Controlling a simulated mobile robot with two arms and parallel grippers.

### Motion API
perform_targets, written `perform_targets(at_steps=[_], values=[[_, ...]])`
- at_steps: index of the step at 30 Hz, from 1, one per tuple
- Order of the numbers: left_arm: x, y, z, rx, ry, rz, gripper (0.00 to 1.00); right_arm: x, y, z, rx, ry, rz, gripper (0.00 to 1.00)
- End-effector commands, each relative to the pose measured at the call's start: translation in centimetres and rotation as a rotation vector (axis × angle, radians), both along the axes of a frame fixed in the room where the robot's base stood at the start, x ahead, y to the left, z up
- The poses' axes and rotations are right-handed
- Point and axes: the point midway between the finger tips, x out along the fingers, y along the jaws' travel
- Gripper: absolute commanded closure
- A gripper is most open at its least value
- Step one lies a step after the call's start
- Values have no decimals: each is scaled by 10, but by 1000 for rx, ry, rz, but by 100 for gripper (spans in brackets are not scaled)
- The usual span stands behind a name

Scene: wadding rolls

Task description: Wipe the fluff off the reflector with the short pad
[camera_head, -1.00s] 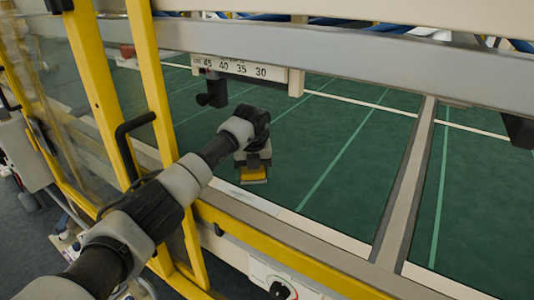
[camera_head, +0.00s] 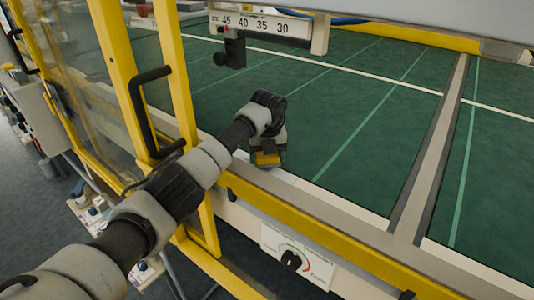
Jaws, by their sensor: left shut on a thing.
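My left gripper (camera_head: 266,148) points down at the near edge of the green bed, just inside the yellow rail. It is shut on a small yellow-and-dark block, which looks like the short pad (camera_head: 267,159). The pad is low over the pale border strip; I cannot tell whether it touches. I cannot make out the reflector or any fluff; the gripper and pad may hide them. My right gripper is not in view.
A yellow rail (camera_head: 300,207) runs along the green bed (camera_head: 350,110). A yellow post with a black handle (camera_head: 150,115) stands left of my arm. A numbered scale (camera_head: 255,23) with a black clamp hangs above the bed. A dial (camera_head: 292,259) sits below the rail.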

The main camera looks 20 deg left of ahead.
Motion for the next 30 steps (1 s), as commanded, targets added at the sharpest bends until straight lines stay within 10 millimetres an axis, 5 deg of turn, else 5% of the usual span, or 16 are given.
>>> perform_targets(at_steps=[30], values=[[0, 0, -9, 0, 1, -1, 43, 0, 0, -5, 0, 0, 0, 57]])
